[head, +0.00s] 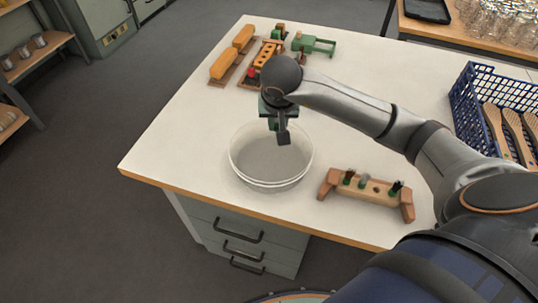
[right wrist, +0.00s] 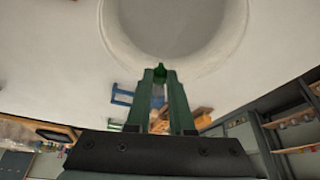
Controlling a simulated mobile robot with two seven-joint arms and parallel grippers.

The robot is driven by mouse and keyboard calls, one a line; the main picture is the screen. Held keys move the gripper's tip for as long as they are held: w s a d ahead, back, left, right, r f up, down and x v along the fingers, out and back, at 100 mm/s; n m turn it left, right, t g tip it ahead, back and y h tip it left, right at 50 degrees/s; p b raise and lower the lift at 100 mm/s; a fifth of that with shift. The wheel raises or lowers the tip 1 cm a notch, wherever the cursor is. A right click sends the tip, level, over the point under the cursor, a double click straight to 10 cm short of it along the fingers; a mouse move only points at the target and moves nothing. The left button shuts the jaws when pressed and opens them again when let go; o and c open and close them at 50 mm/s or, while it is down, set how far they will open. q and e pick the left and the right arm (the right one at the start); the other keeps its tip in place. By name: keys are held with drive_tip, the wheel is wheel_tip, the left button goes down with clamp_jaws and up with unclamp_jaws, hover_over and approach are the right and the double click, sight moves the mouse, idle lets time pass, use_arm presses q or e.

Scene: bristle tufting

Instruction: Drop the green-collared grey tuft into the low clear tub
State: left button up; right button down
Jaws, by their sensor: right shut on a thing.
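My right gripper (head: 282,132) hangs over the low clear tub (head: 237,172), with its fingers pointing down. In the right wrist view its green fingers (right wrist: 160,88) are closed together on a small piece with a green collar (right wrist: 160,69), which I take to be the tuft. Its bristles are hard to make out. The tub's round rim also shows in the right wrist view (right wrist: 112,40), just beyond the fingertips. The tub looks empty where I can see into it. My left gripper is not in view.
A wooden stand (head: 372,193) with several tufts stands right of the tub. Wooden blocks (head: 225,63) and a green fixture (head: 314,44) lie at the table's back. A blue crate (head: 462,100) with brushes is at the right. The table's left side is clear.

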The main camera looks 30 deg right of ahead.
drive_tip(key=f+b, duration=0.2)
drive_tip(key=f, duration=0.1)
drive_tip(key=shift+s+f, duration=0.2)
drive_tip(key=shift+f, duration=0.1)
drive_tip(key=shift+f+b, duration=0.75)
drive_tip(key=shift+f, duration=0.15)
drive_tip(key=c, duration=0.7)
unclamp_jaws()
